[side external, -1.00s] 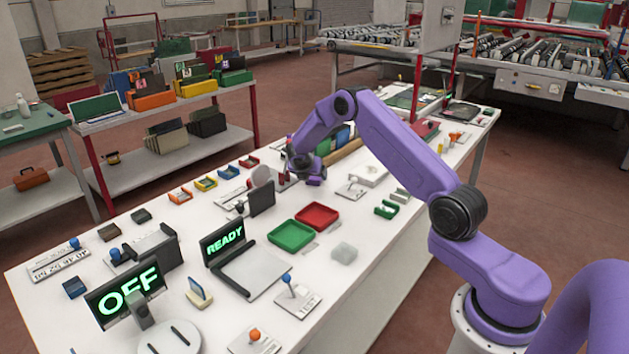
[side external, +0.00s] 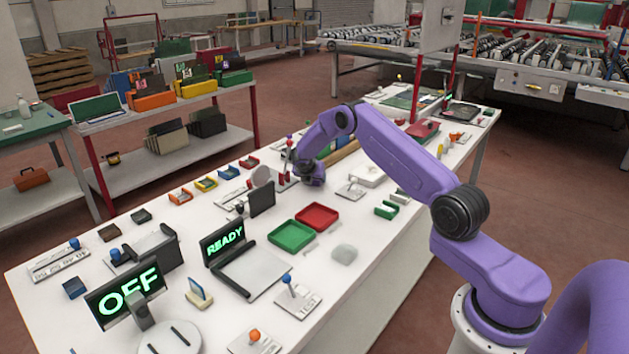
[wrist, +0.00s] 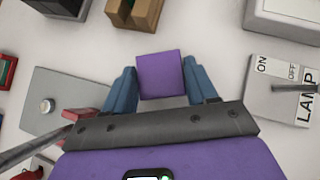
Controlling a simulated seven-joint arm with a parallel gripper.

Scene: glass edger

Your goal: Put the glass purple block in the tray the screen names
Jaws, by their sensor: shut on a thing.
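The purple block (wrist: 160,75) sits between the two blue fingers of my gripper (wrist: 162,88) in the wrist view, and the gripper is shut on it. In the side view my gripper (side external: 311,184) is low over the far part of the white table; I cannot make out the block there. A green tray (side external: 293,236) and a red tray (side external: 318,216) lie side by side, nearer the camera than my gripper. One screen (side external: 225,238) reads READY in green. Another screen (side external: 127,293) reads OFF.
A pale, clear lump (side external: 344,254) lies right of the green tray. A lamp switch plate (wrist: 280,95) is right of my gripper in the wrist view, and a grey plate with a knob (wrist: 62,105) is left. A dark upright panel (side external: 262,199) stands before the gripper.

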